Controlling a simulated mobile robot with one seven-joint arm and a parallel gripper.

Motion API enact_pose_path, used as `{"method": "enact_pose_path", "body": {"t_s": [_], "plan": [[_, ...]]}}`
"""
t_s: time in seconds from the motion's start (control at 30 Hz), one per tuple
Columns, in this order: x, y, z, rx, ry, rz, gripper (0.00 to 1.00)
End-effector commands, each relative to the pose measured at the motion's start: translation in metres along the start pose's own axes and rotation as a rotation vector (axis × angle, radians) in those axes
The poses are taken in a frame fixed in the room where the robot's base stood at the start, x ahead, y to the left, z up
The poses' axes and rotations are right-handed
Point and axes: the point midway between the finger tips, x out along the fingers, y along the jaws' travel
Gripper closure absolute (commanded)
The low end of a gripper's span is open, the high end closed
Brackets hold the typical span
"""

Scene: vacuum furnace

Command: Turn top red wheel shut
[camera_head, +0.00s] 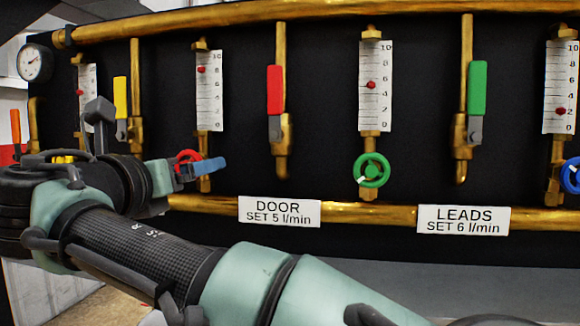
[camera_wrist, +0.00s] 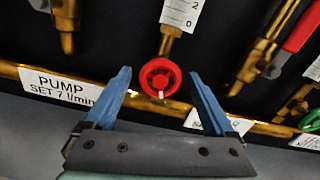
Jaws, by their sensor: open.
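The red wheel (camera_wrist: 160,78) is on a brass valve below a flow gauge, with a white mark at its lower rim. In the head view the red wheel (camera_head: 187,158) shows partly behind my gripper. That gauge (camera_head: 209,92) has its red float high on the scale, above 8. My gripper (camera_wrist: 160,71) has two blue fingers apart, one on each side of the wheel in the wrist view, with no contact visible. In the head view one blue fingertip of my gripper (camera_head: 205,167) overlaps the wheel's right side.
A green wheel (camera_head: 372,170) and a blue wheel (camera_head: 570,175) are further right. Red (camera_head: 275,90), green (camera_head: 477,88) and yellow (camera_head: 120,97) lever handles stand between the gauges. A brass pipe (camera_head: 360,215) runs along the panel bottom behind the DOOR label (camera_head: 279,212).

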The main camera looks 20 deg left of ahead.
Motion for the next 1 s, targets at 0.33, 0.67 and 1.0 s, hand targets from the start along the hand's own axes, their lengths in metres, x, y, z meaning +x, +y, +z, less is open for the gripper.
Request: {"method": "enact_pose_path", "body": {"t_s": [0.33,0.67,1.0], "plan": [[-0.0016,0.0011,0.0006,0.0,-0.001,0.001,0.11],[-0.0012,0.0009,0.0002,0.0,0.0,0.0,0.67],[-0.0007,0.0006,-0.0014,0.009,0.002,-0.001,0.96]]}}
